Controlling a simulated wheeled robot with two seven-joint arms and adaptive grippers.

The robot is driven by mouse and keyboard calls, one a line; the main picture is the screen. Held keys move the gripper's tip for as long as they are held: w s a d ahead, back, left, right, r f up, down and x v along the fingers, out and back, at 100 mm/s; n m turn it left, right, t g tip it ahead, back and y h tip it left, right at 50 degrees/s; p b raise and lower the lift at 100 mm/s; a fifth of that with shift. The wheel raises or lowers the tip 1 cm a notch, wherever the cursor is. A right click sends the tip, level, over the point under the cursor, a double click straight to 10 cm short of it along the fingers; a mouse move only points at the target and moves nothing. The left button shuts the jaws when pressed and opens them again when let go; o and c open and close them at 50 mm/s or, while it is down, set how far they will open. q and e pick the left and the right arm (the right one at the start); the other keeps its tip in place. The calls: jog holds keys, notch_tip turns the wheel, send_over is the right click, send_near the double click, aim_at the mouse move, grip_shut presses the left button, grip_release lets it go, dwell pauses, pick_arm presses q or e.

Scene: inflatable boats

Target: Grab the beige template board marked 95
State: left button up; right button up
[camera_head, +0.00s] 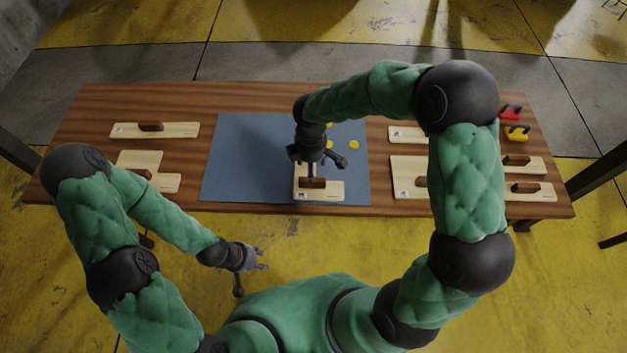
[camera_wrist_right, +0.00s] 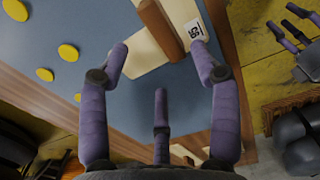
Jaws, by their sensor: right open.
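A beige L-shaped template board (camera_head: 338,190) with a brown block handle (camera_head: 313,183) lies on the blue-grey mat near the table's front edge. In the right wrist view the board (camera_wrist_right: 182,12) carries a small white label with digits that look like 95, seen rotated. Its handle (camera_wrist_right: 160,28) lies just beyond the fingertips. My right gripper (camera_head: 318,163) is above the board, fingers spread and empty; they also frame the handle in the wrist view (camera_wrist_right: 160,58). My left gripper (camera_head: 260,260) hangs in front of the table, fingers apart and empty.
The mat (camera_head: 240,160) has several yellow discs (camera_head: 354,145) near its right side. Other beige boards with brown handles lie at left (camera_head: 185,130) and right (camera_head: 400,165), partly behind my right arm. Red (camera_head: 510,111) and yellow (camera_head: 518,133) handled items stand at the far right.

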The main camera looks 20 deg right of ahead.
notch_tip(320, 180, down, 2)
jog(key=shift+d+f, duration=0.1)
jog(key=shift+d, duration=0.05)
jog(key=shift+s+f+b, duration=0.1)
jog(key=shift+f+b, duration=0.25)
jog(key=shift+f, duration=0.15)
notch_tip(320, 180, down, 4)
jog(key=shift+d+f+b, duration=0.1)
jog(key=shift+b, duration=0.6)
grip_shut()
